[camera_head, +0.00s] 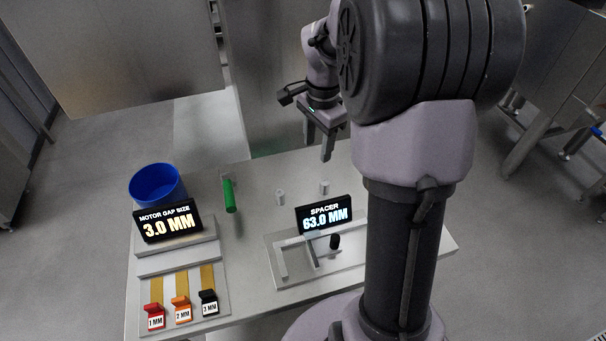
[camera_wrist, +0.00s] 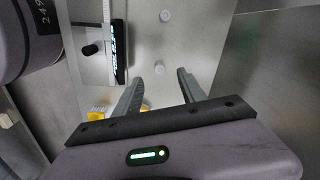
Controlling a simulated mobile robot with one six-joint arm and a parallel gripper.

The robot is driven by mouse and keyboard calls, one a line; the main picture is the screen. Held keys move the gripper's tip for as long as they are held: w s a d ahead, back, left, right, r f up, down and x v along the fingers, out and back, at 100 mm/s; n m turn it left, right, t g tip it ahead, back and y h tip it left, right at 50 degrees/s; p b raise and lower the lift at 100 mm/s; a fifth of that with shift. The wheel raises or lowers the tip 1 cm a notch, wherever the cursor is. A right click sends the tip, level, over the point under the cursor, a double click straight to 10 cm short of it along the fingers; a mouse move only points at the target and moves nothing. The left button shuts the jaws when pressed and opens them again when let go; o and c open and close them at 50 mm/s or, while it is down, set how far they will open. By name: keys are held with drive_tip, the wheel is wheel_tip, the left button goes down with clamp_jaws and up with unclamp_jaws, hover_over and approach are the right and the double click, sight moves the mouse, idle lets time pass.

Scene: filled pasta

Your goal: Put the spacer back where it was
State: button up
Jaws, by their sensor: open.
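A display reading "SPACER 63.0 MM" (camera_head: 324,215) stands at the back of a flat measuring fixture (camera_head: 290,278) with a dark upright knob (camera_head: 334,241). Three small labelled blocks lie at the front left: red 1 MM (camera_head: 155,317), orange 2 MM (camera_head: 181,310) and black 3 MM (camera_head: 208,302). I cannot tell which piece is the spacer. My gripper (camera_head: 318,148) is open and empty, raised above the table's back edge. In the wrist view, both fingers (camera_wrist: 158,76) are apart, with the display (camera_wrist: 118,50) and knob (camera_wrist: 90,49) to their upper left.
A blue bin (camera_head: 156,185) stands at the back left, behind a "MOTOR GAP SIZE 3.0 MM" display (camera_head: 167,222). A green cylinder (camera_head: 230,196) and two small pale cylinders, left (camera_head: 280,198) and right (camera_head: 324,188), stand mid-table. My arm hides the table's right part.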

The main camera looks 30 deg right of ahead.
drive_tip(key=s+a+r+n+t, duration=0.1)
drive_tip(key=s+a+r+n, duration=0.25)
drive_tip(key=a, duration=0.25)
drive_tip(key=s+a+r+n+t, duration=0.1)
drive_tip(key=s+a+r+n, duration=0.15)
drive_tip(key=a+r, duration=0.3)
drive_tip(key=s+a+n+t+y, duration=0.2)
drive_tip(key=s+a+n, duration=0.4)
drive_tip(key=s+a, duration=0.4)
drive_tip(key=s+t, duration=0.1)
drive_tip(key=s, duration=0.2)
drive_tip(key=shift+a+r+n, duration=0.15)
drive_tip(key=shift+a+n, duration=0.25)
